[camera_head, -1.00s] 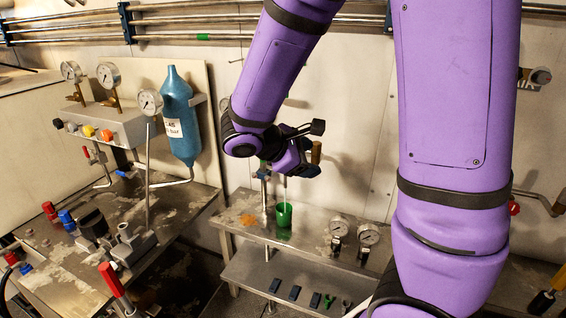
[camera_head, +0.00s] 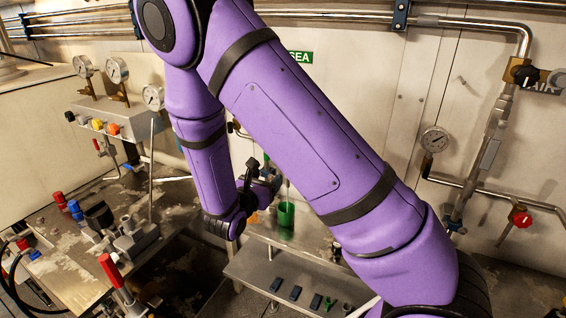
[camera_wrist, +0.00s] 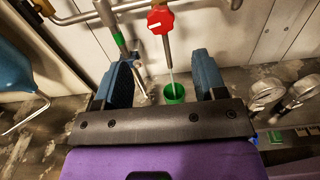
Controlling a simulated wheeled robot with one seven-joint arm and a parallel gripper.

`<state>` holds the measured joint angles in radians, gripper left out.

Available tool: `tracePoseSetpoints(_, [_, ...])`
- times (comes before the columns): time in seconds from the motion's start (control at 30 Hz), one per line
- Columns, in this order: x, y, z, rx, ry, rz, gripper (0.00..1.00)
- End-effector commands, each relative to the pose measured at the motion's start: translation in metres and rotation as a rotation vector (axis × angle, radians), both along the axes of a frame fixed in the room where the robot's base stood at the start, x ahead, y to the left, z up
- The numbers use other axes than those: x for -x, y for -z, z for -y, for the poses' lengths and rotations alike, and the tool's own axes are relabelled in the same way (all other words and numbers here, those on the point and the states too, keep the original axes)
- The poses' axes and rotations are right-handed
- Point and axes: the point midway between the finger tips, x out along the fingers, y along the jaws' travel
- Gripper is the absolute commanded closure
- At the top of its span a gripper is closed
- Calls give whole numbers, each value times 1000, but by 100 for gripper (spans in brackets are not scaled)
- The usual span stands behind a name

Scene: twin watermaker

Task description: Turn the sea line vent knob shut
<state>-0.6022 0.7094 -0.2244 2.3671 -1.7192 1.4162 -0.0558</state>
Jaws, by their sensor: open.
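A red knob (camera_wrist: 160,19) with a white mark sits on a thin vertical pipe at the top middle of the wrist view, above a green cup (camera_wrist: 174,92). I take it as the sea line vent knob. In the head view I cannot make it out near my arm. My gripper (camera_wrist: 164,64) is open and empty, its two dark blue fingers apart. The knob shows between and beyond the fingertips, not touched. In the head view my gripper (camera_head: 264,182) is beside the green cup (camera_head: 286,214), partly hidden by my forearm.
Another red knob (camera_head: 522,220) is on the right pipe below a pressure gauge (camera_head: 434,139). A green SEA label (camera_head: 300,57) is on the wall.

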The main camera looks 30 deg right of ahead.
Motion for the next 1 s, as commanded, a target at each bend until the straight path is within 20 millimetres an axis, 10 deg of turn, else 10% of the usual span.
tracePoseSetpoints(0.5, [-45,0,70,-1,5,0,35])
tracePoseSetpoints(1.0, [-54,0,84,-1,3,0,35])
